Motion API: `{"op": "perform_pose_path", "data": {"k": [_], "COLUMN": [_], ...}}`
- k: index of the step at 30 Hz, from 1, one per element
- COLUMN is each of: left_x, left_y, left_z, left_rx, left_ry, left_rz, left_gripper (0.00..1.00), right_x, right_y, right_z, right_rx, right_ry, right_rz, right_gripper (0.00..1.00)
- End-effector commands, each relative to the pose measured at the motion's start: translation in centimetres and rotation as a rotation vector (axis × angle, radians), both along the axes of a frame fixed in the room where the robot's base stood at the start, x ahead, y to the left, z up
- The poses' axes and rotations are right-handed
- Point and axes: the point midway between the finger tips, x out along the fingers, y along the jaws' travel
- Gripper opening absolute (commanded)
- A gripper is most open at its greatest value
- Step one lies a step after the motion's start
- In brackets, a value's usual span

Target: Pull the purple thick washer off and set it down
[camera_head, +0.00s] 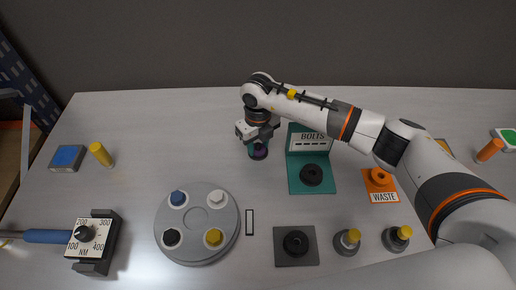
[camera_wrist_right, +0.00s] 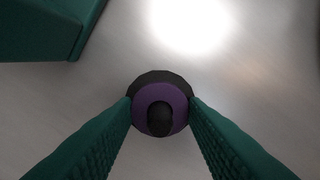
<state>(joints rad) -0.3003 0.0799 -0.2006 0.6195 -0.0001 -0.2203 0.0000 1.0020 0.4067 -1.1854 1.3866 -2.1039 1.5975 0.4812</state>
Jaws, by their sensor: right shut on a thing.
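The purple thick washer (camera_wrist_right: 158,91) is a ring around a dark post (camera_wrist_right: 160,121), with a black round edge behind it in the right wrist view. It also shows as a small dark purple spot (camera_head: 260,153) under the gripper in the head view. My right gripper (camera_head: 258,147) reaches down from above, and its green fingers are shut on the washer from both sides. Whether the washer sits fully down on the post cannot be told. My left gripper is not in view.
A green BOLTS stand (camera_head: 320,178) is close on the right. Beyond it lies an orange WASTE pad (camera_head: 385,196). A grey round tray (camera_head: 197,252) with several coloured caps is in front. Left of the gripper the table (camera_head: 165,140) is clear.

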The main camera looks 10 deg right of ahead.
Motion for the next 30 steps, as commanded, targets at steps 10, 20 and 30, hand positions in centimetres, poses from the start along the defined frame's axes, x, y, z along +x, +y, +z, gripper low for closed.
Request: {"op": "perform_pose_path", "data": {"k": [10, 20, 30], "left_x": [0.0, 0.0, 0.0], "left_y": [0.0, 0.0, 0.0], "left_z": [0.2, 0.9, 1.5], "left_rx": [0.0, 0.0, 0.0], "left_ry": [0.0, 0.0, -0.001], "left_rz": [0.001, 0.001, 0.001], "left_gripper": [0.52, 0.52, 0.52], "right_x": [0.0, 0.0, 0.0], "right_y": [0.0, 0.0, 0.0], "right_z": [0.4, 1.4, 2.4], "right_rx": [0.0, 0.0, 0.0], "right_ry": [-0.001, -0.001, 0.0], "right_rz": [0.0, 0.0, 0.001], "right_gripper": [0.0, 0.0, 0.0]}}
